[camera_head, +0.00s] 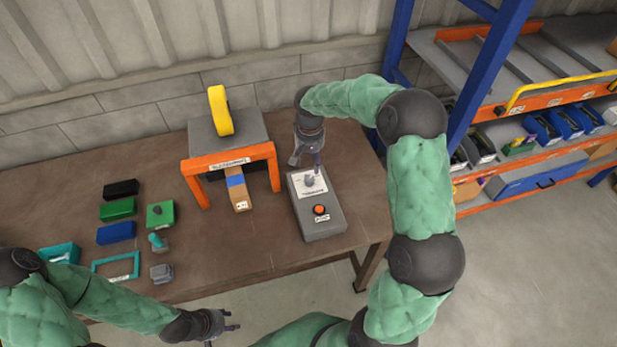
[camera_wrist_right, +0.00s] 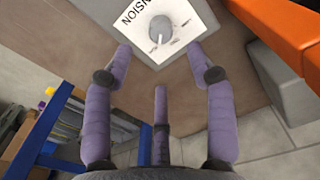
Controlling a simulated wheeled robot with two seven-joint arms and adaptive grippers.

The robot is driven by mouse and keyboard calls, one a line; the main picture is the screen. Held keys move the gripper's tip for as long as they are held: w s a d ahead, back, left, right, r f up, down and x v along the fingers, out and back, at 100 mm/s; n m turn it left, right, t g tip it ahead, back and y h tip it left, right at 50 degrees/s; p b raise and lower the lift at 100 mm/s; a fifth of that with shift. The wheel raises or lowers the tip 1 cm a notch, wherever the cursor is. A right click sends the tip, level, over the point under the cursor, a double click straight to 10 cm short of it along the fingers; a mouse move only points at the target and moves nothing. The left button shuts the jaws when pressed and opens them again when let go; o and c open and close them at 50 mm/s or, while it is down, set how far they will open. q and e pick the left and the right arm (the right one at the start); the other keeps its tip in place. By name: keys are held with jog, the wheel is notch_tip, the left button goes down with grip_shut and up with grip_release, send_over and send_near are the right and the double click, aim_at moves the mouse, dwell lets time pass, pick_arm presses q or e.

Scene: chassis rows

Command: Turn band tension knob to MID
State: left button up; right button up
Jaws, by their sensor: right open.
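The band tension knob (camera_head: 309,181) is a small grey dial on a white label on top of a grey control box (camera_head: 322,222). In the right wrist view the knob (camera_wrist_right: 160,30) sits at the top, with part of the word "TENSION" upside down beside it. Its pointer setting is too small to read. My right gripper (camera_head: 306,160) is at the far end of the box, near the knob. Its fingers (camera_wrist_right: 160,62) are spread, with nothing between them, and the knob lies just beyond the tips. My left gripper (camera_head: 228,324) is off the table's front edge, seemingly empty, with fingers apart.
An orange push button (camera_head: 320,210) is on the near end of the box. An orange-legged strapping machine (camera_head: 228,150) with a yellow roll stands left of it. Small coloured boxes and parts lie at the left. A blue-framed shelf (camera_head: 487,75) stands at the right.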

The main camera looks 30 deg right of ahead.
aim_at(309, 178)
notch_tip(309, 178, down, 9)
jog(key=shift+w+r+b, duration=0.1)
jog(key=shift+b, duration=0.35)
grip_shut()
